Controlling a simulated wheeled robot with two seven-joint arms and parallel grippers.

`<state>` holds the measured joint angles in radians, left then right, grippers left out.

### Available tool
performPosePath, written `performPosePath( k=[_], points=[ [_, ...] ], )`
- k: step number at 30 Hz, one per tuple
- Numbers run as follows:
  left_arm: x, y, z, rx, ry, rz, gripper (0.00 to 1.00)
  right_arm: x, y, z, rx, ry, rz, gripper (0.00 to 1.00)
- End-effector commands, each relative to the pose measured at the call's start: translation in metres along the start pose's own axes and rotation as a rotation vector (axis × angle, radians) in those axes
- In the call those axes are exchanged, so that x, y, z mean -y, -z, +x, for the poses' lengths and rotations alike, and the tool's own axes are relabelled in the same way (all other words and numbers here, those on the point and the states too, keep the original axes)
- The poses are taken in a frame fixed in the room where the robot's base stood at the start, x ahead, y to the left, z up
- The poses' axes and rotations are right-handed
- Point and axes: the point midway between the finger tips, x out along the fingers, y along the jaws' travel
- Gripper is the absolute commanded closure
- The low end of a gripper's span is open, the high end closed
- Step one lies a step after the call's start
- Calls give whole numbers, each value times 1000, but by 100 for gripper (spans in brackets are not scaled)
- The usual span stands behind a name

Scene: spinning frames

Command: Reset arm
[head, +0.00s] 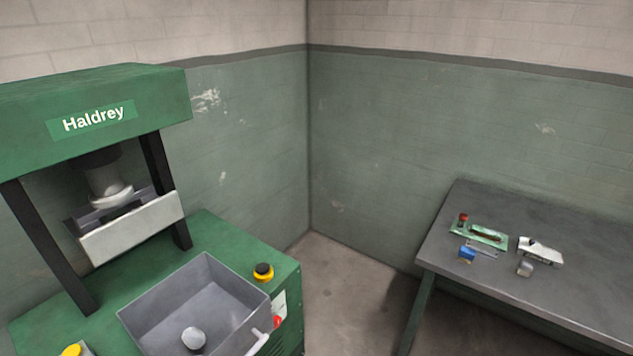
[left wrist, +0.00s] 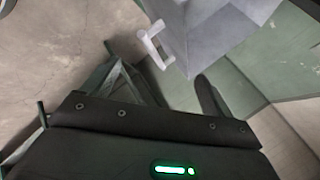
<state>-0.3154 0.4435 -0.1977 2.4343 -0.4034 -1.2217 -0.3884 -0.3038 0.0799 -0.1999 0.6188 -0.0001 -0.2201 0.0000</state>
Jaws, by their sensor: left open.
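My left gripper (left wrist: 168,84) shows in the left wrist view as a dark body with a green light, its dark fingers spread apart with nothing seen between them. A grey bin (left wrist: 215,35) with a white handle (left wrist: 152,46) lies beyond the fingers, and a gap seems to separate them from the handle. In the head view the grey bin (head: 160,318) sits on the green machine base and holds a round light-grey piece (head: 193,338). Neither gripper shows in the head view. My right gripper is in no view.
A green press (head: 130,85) marked "Haldrey" stands at left, with a yellow-and-black button (head: 263,271) on its base. A dark table (head: 560,290) at right holds a green fixture (head: 480,235), a blue block (head: 467,253) and a silver part (head: 541,251). Floor between is clear.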

Motion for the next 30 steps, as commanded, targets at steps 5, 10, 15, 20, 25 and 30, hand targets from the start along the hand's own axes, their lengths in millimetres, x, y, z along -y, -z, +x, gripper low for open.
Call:
performPosePath(
  k=[5, 10, 15, 20, 25, 30],
  points=[
    [-64, -28, -19, 214, -130, -624, 13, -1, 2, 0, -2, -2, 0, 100],
    [-119, -42, -44, 411, -227, -1064, 13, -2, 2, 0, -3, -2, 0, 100],
    [-154, -59, 4, 454, -247, -1104, 13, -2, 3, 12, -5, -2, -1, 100],
    [-194, -77, 57, 470, -264, -1097, 13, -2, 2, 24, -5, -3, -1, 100],
    [-258, -105, 122, 493, -288, -1089, 13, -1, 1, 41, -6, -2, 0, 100],
    [-355, -150, 186, 529, -320, -1078, 13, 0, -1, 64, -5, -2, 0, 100]
  ],
)
